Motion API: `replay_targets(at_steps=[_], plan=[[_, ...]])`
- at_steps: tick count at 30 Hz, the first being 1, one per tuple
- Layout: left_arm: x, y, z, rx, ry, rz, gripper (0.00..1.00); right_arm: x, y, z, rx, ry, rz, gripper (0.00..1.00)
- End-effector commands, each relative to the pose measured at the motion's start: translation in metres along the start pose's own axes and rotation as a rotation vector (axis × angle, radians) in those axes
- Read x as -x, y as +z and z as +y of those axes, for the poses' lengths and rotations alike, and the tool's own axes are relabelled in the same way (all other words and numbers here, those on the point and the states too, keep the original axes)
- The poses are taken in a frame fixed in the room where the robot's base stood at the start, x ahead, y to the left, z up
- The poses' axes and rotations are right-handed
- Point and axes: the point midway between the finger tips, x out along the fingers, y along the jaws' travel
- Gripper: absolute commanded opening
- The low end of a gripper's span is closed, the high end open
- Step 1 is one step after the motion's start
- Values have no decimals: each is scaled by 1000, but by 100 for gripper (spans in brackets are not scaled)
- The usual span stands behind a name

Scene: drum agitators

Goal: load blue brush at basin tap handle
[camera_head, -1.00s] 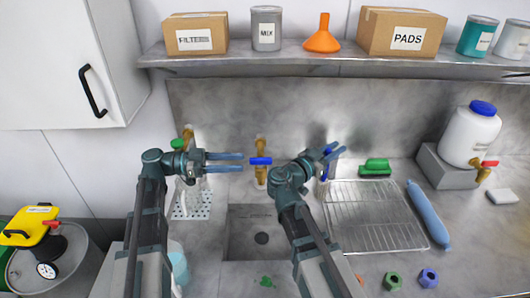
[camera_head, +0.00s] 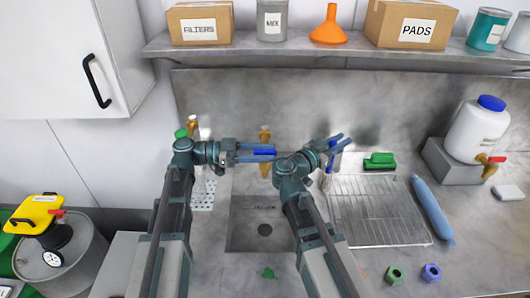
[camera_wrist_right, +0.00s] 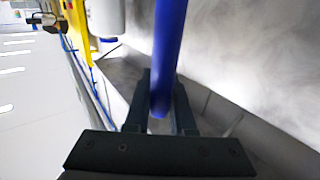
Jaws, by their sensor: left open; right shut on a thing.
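The basin tap (camera_head: 265,133) is brass and stands at the back of the steel basin (camera_head: 240,238). Its blue handle (camera_head: 264,152) lies between the fingers of my left gripper (camera_head: 273,153); the jaws are open, and I cannot tell whether they touch it. My right gripper (camera_head: 341,145) is raised to the right of the tap. It is shut on the blue brush, whose long blue handle fills the space between the fingers in the right wrist view (camera_wrist_right: 172,50). The brush head is not clearly visible.
A wire rack (camera_head: 375,210) lies right of the basin, with a green brush (camera_head: 379,160) behind it and a blue roll (camera_head: 432,208) beside it. Green (camera_head: 394,275) and purple (camera_head: 431,272) nuts lie in front. A shelf (camera_head: 350,50) runs above.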

Motion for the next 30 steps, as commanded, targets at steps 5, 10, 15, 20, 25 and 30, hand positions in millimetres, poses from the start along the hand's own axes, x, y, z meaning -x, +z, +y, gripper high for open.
replay_targets(at_steps=[5,10,15,20,25,30], plan=[[-2,0,0,0,0,0,46,0,0,0,0,0,0,0],[-2,0,0,0,0,0,35,0,0,0,0,0,0,0],[-2,0,0,0,0,0,5,0,0,0,0,0,0,0],[-1,0,0,0,-1,0,0,0,0,0,0,0,0,0],[-2,0,1,0,-8,0,0,0,0,0,0,0,0,0],[-2,0,6,0,-125,0,0,0,0,0,0,0,0,0]])
